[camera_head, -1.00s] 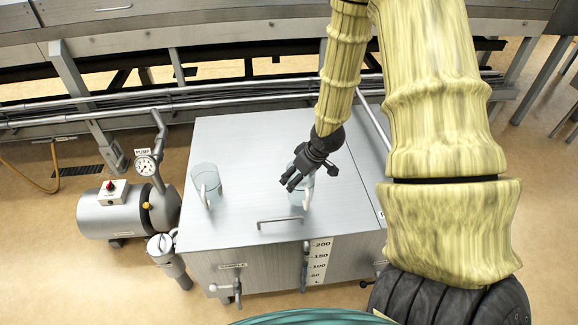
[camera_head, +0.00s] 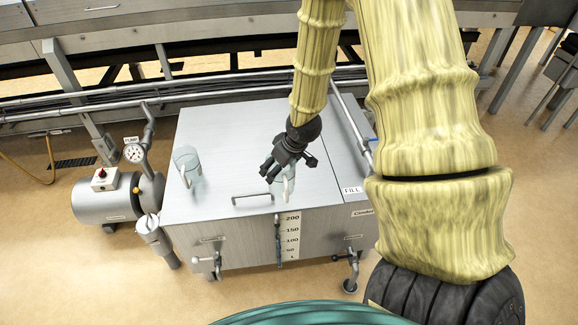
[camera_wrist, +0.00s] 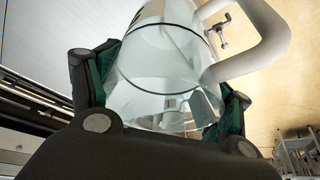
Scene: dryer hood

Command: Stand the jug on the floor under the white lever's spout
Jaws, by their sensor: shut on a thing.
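A clear jug (camera_head: 287,186) with a white handle is between the fingers of my gripper (camera_head: 279,172), near the front of the steel tank's top in the head view. In the wrist view the jug (camera_wrist: 170,60) fills the middle, with a finger pad on each side and its handle at upper right. I cannot tell its exact height over the tank top. On the tank's front are a left tap (camera_head: 217,265) and a right tap (camera_head: 350,268), both above the floor.
A second clear jug (camera_head: 187,162) stands on the left of the tank top (camera_head: 225,135). A bar handle (camera_head: 252,197) is on the lid. A pump (camera_head: 110,200) and a small grey vessel (camera_head: 155,235) stand left.

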